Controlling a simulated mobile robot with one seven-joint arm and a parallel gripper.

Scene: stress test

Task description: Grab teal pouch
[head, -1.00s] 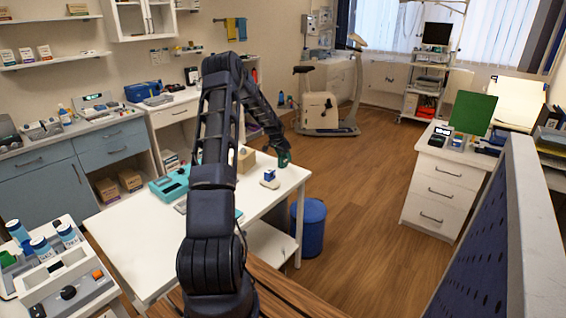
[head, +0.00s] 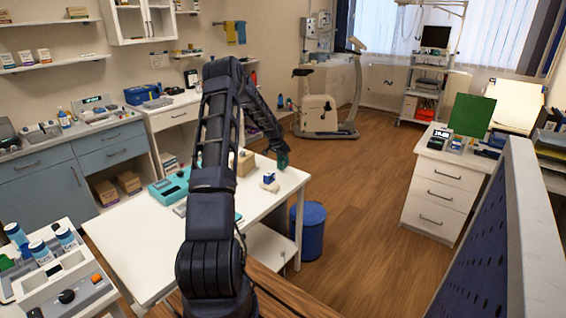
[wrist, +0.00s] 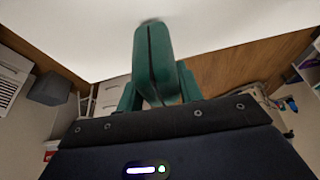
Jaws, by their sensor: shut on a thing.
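In the head view my gripper (head: 281,160) is at the far right end of the white table (head: 225,225), a small teal patch at the end of my dark arm. There I cannot separate pouch from fingers, nor tell whether the pouch touches the table.
A small blue-and-white item (head: 269,181) and a cardboard box (head: 243,162) are close to my gripper on the table. A teal case (head: 170,187) lies farther left. A blue bin (head: 308,232) stands beside the table. The wooden floor to the right is clear.

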